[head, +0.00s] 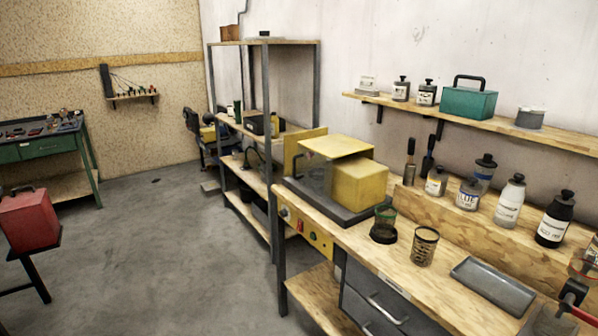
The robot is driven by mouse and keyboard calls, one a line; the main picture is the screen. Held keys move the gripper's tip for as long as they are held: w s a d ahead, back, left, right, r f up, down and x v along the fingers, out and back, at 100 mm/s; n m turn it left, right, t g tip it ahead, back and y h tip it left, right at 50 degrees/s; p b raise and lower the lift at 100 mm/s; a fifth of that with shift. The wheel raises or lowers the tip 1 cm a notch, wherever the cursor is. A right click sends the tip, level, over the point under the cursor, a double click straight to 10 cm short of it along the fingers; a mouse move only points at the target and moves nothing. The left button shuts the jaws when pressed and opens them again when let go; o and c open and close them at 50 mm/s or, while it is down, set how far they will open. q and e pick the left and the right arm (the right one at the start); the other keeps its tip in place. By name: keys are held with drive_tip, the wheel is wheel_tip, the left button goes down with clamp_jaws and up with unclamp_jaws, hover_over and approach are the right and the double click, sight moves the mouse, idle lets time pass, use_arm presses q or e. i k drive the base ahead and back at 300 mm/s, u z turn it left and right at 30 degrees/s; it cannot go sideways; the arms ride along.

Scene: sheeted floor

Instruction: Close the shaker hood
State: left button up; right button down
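The shaker is a yellow machine on a dark flat base (335,208) at the far left end of the wooden workbench. A yellow box-shaped body (360,187) sits on the right of the base. A flat yellow top panel (338,146), probably part of the hood, is level above and left of the box, with a greyish see-through side below it. A yellow upright panel (297,150) stands behind at the left. I cannot tell for sure whether the hood is open. Neither of my grippers is in view.
A green mesh cup (384,222), a patterned cup (425,246) and a grey tray (492,286) stand on the bench near the shaker. Several bottles line the raised ledge. A red box (28,218) is on a stand at left. The grey floor (170,240) between is clear.

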sight(338, 145)
drive_tip(key=u, duration=0.65)
drive_tip(key=i, duration=0.35)
drive_tip(key=u, duration=0.75)
drive_tip(key=i, duration=1.05)
drive_tip(key=z, duration=0.1)
